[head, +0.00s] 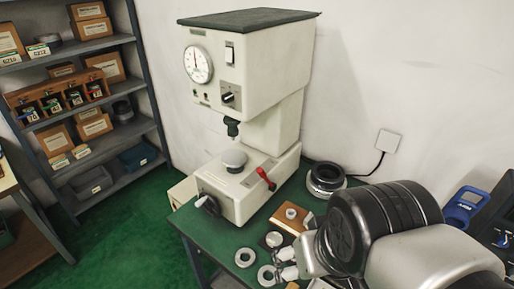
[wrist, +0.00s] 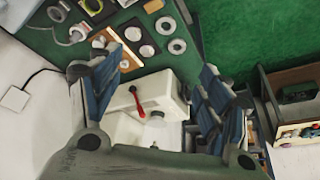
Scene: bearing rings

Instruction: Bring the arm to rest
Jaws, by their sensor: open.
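My gripper (wrist: 150,100) shows in the wrist view with its two blue-padded fingers wide apart and nothing between them. Beyond the gap the white press base with its red lever (wrist: 137,103) shows. In the head view my arm comes in from the lower right, and part of my gripper (head: 287,264) shows low over the green table (head: 205,232), near some metal rings. The arm hides much of the table's right side. I cannot tell the exact height of the fingers above the table.
A large white press (head: 245,75) with a dial stands on the table. Loose rings (head: 245,257), a wooden block (head: 283,222) and a dark ring stack (head: 325,178) lie around it. A blue device (head: 465,207) is at right. Shelves (head: 90,95) stand at left; the green floor between is clear.

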